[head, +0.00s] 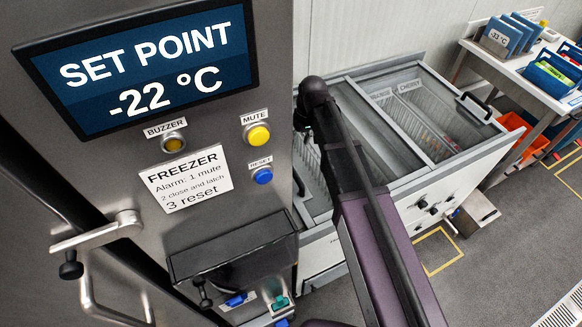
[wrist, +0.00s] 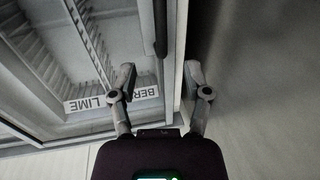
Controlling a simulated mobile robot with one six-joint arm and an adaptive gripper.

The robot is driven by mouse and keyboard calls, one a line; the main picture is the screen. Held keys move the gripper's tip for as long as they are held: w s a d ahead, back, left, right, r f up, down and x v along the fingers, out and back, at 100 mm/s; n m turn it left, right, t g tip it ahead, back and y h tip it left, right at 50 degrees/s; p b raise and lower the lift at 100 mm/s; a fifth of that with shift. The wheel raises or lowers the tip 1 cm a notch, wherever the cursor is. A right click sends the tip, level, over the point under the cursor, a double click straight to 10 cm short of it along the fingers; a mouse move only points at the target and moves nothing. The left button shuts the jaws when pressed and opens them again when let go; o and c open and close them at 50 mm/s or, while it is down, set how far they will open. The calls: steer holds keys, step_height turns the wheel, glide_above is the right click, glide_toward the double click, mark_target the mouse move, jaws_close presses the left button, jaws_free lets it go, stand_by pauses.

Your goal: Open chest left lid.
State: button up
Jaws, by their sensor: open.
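The chest (head: 455,160) is a white freezer chest with a grey-framed glass top, right of centre in the head view. Wire baskets and the labels "...RADE" and "CHERRY" show inside. The left part of the top is largely hidden behind my arm, so I cannot tell its lid's position there. In the wrist view a grey lid frame (wrist: 172,60) runs along a glassed area with a "BER... LIME" label (wrist: 110,98). A dark bar (wrist: 160,30), perhaps a handle, lies along this frame. My gripper (wrist: 160,75) is open, its fingers either side of the frame; contact is unclear.
A freezer panel with a "-22 °C" screen (head: 140,65) stands close on the left, with a lever handle (head: 97,232). A black handle (head: 474,107) is at the chest's right end. A table (head: 490,58) with blue racks is behind right.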

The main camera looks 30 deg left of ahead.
steer(key=shift+s+a+f+b, duration=0.25)
steer(key=shift+s+f+b, duration=0.05)
steer(key=shift+f+b, duration=1.55)
steer(key=shift+s+a+f+b, duration=0.25)
steer(key=shift+s+f+b, duration=0.05)
steer(key=shift+f+b, duration=1.55)
steer(key=shift+s+a+f+b, duration=0.25)
steer(key=shift+s+f+b, duration=0.05)
steer(key=shift+f+b, duration=1.55)
steer(key=shift+f, duration=0.15)
jaws_close()
steer(key=shift+a, duration=0.25)
steer(key=shift+d, duration=0.15)
